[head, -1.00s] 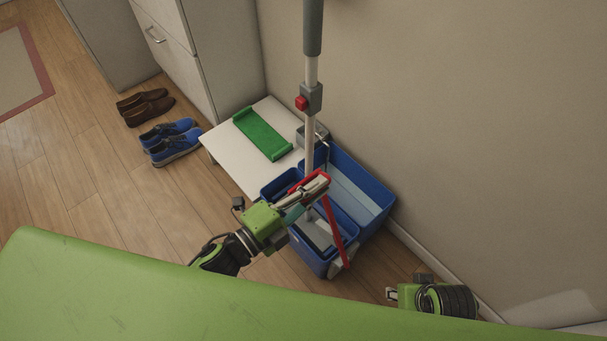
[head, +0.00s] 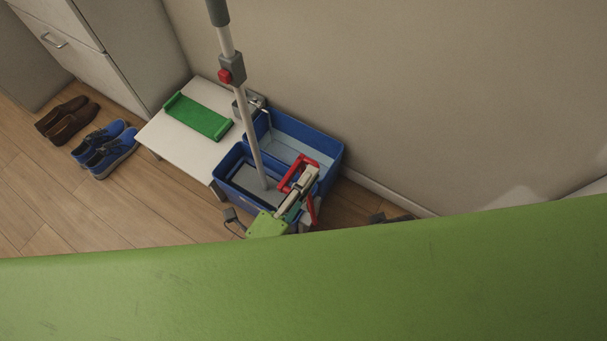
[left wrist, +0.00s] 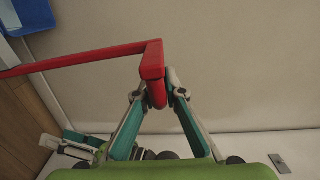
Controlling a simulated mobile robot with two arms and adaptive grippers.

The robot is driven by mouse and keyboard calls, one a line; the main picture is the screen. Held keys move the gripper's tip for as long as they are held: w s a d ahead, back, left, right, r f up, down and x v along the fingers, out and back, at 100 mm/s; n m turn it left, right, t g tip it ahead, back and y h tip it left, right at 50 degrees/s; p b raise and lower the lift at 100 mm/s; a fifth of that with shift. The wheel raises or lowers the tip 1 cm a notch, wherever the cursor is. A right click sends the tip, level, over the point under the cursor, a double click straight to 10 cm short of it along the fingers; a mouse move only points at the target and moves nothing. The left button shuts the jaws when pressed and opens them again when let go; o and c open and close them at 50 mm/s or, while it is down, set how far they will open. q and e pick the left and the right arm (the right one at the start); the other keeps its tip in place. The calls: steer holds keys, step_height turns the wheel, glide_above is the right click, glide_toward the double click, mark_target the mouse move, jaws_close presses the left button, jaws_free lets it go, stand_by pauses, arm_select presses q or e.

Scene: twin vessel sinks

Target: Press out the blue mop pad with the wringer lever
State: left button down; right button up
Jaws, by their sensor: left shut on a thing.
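The red wringer lever (head: 287,178) rises at the right side of the blue bucket (head: 332,160). My left gripper (head: 308,175) is shut on the lever's grip; the left wrist view shows the fingertips (left wrist: 160,88) closed at the end of the red bar (left wrist: 100,57). The mop pole (head: 246,115) stands slightly tilted, its lower end in the bucket's front compartment. A flat grey plate (head: 248,180) shows at its foot. I cannot make out the blue pad. Only a small dark part of my right gripper (head: 377,217) shows; its fingers are hidden behind my green body.
A low white table (head: 180,150) with a green tray (head: 198,116) stands left of the bucket. Blue shoes (head: 105,148) and brown shoes (head: 67,120) are on the floor by the cabinet (head: 110,50). The wall is close behind the bucket.

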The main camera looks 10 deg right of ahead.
arm_select(q)
steer(key=shift+s+d, duration=0.25)
steer(key=c, duration=2.2)
jaws_free()
steer(key=shift+o, duration=0.6)
steer(key=shift+a, duration=0.1)
steer(key=v, duration=1.1)
steer(key=shift+s+a, duration=0.25)
steer(key=shift+s, duration=0.1)
steer(key=shift+w, duration=0.1)
